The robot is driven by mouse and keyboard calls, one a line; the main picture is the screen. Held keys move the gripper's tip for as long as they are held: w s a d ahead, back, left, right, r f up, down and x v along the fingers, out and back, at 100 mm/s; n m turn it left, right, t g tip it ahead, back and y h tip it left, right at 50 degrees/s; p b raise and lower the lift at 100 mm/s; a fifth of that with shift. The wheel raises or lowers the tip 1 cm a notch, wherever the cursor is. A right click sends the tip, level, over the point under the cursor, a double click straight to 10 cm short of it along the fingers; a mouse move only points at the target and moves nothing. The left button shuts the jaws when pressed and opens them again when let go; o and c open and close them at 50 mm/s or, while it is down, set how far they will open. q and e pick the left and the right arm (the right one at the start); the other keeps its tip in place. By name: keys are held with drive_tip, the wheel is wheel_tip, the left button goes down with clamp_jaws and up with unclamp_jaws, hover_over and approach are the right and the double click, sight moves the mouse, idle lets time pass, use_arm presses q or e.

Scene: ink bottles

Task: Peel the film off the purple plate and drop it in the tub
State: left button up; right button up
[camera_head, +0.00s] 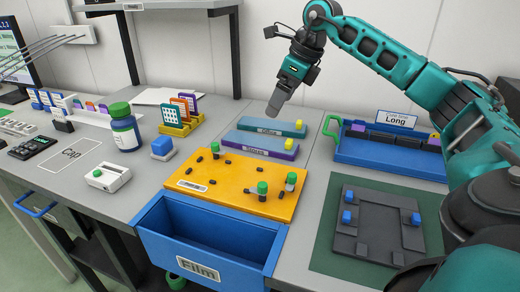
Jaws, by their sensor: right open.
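The purple plate (236,147) lies on the grey bench behind the orange board, with a pale strip along its top and a yellow tab (289,144) at its right end. I cannot make out the film's edges. The blue tub (155,235), labelled "Film", is at the front of the bench; its visible inside looks empty. My right gripper (277,103) is open above and behind the plates, pointing down, apart from the purple plate. No thing shows in it. My left gripper is not in view.
A teal plate (245,125) with its own yellow tab lies just behind the purple one. The orange board (225,170) with small bottles stands between plate and tub. A blue tray (385,165) labelled "Long" and a dark fixture (378,222) are at right.

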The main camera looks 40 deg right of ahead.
drive_tip(key=b, duration=0.1)
hover_over(261, 141)
drive_tip(key=s+d, duration=0.1)
drive_tip(key=s, duration=0.1)
wheel_tip(261, 141, down, 6)
drive_tip(key=shift+d+f, duration=0.1)
drive_tip(key=shift+d, duration=0.05)
drive_tip(key=x, duration=0.3)
drive_tip(key=b+x, duration=0.1)
drive_tip(key=shift+s+f, duration=0.2)
drive_tip(key=shift+f, duration=0.15)
drive_tip(key=shift+w+a+f, duration=0.2)
drive_tip(key=shift+a+f, duration=0.05)
drive_tip(key=shift+f, duration=0.15)
drive_tip(key=shift+c, duration=0.2)
drive_tip(key=shift+r, duration=0.1)
drive_tip(key=c, duration=1.2)
